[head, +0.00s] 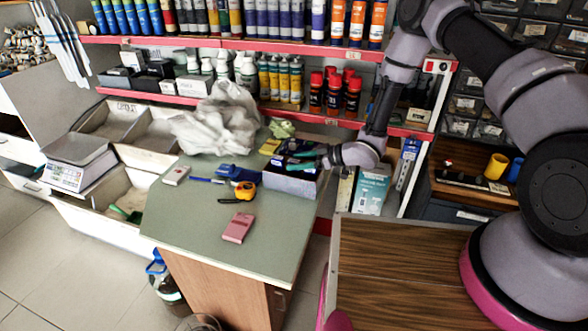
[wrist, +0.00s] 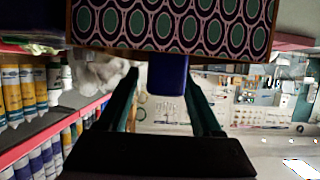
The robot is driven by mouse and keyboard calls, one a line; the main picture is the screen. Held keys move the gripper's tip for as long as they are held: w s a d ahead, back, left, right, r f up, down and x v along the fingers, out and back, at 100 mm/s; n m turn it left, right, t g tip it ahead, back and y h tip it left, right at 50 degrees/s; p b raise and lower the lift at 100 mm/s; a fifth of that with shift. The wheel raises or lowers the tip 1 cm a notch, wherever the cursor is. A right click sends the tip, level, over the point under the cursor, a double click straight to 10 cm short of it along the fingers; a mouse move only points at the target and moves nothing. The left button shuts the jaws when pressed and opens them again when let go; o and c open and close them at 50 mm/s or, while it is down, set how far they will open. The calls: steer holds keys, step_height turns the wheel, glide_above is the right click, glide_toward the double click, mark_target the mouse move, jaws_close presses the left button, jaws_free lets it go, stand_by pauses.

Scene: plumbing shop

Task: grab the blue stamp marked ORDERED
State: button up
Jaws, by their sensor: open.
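My gripper (head: 290,161) is open, with its teal fingers reaching left over a grey box (head: 290,184) at the counter's back right. A dark blue block (wrist: 168,75) shows between the fingers in the wrist view, with a gap on each side. It may be the blue stamp; no ORDERED marking is readable. In the head view, dark blue (head: 279,160) shows by the fingertips, partly hidden by the fingers. Another blue object (head: 232,172) lies on the counter to the left, its marking also unreadable.
A crumpled white bag (head: 220,120) sits behind. Shelves of bottles stand close at the back. A patterned surface (wrist: 175,25) fills the wrist view's top.

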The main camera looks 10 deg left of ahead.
jaws_close()
